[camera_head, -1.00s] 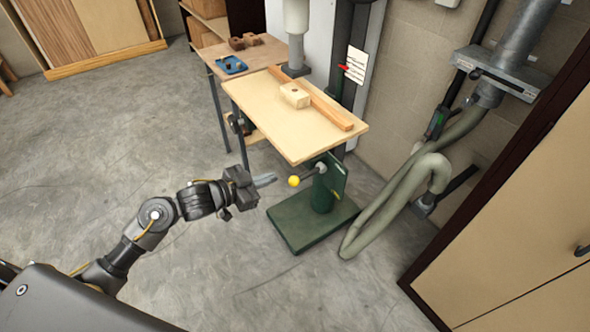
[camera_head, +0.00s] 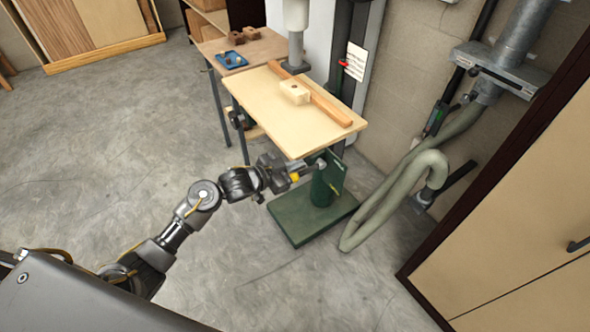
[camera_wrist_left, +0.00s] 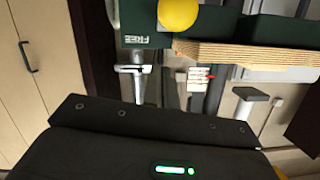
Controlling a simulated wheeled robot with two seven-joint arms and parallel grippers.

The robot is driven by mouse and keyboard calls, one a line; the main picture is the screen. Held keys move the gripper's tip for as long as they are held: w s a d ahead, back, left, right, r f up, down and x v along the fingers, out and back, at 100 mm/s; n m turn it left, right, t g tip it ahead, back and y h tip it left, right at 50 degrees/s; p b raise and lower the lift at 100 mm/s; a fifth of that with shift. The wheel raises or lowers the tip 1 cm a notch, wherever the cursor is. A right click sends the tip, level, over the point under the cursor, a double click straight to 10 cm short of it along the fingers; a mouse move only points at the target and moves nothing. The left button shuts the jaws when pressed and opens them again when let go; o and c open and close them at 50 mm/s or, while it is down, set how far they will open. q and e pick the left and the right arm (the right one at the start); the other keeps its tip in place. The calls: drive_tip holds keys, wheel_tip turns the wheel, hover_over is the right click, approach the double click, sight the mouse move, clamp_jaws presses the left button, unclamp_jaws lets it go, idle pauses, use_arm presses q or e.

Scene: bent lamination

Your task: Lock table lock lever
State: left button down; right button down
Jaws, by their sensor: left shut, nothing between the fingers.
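The lock lever is a short rod with a yellow ball knob (camera_head: 295,177), under the front edge of the plywood-topped table (camera_head: 275,110). Its knob (camera_wrist_left: 179,14) also shows large at the top of the left wrist view, in front of a dark green part with a label reading "FREE" (camera_wrist_left: 161,41). My left gripper (camera_head: 302,165) is shut and empty. Its fingers are at the lever, just above and beside the knob, and hide most of the rod. Whether they touch it I cannot tell. My right gripper is not in view.
A wood block (camera_head: 295,92) and a long wooden fence (camera_head: 318,100) lie on the table. The green machine base (camera_head: 290,222) stands on the floor below. A grey-green hose (camera_head: 385,200) loops to its right. The floor at left is open.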

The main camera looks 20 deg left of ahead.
sight(295, 175)
use_arm(q)
drive_tip(key=f, duration=0.3)
drive_tip(key=shift+w+a+f+p, duration=0.1)
drive_tip(key=shift+w+a+p, duration=0.1)
drive_tip(key=shift+w+p, duration=0.1)
drive_tip(key=shift+a+f, duration=0.1)
drive_tip(key=shift+f, duration=0.35)
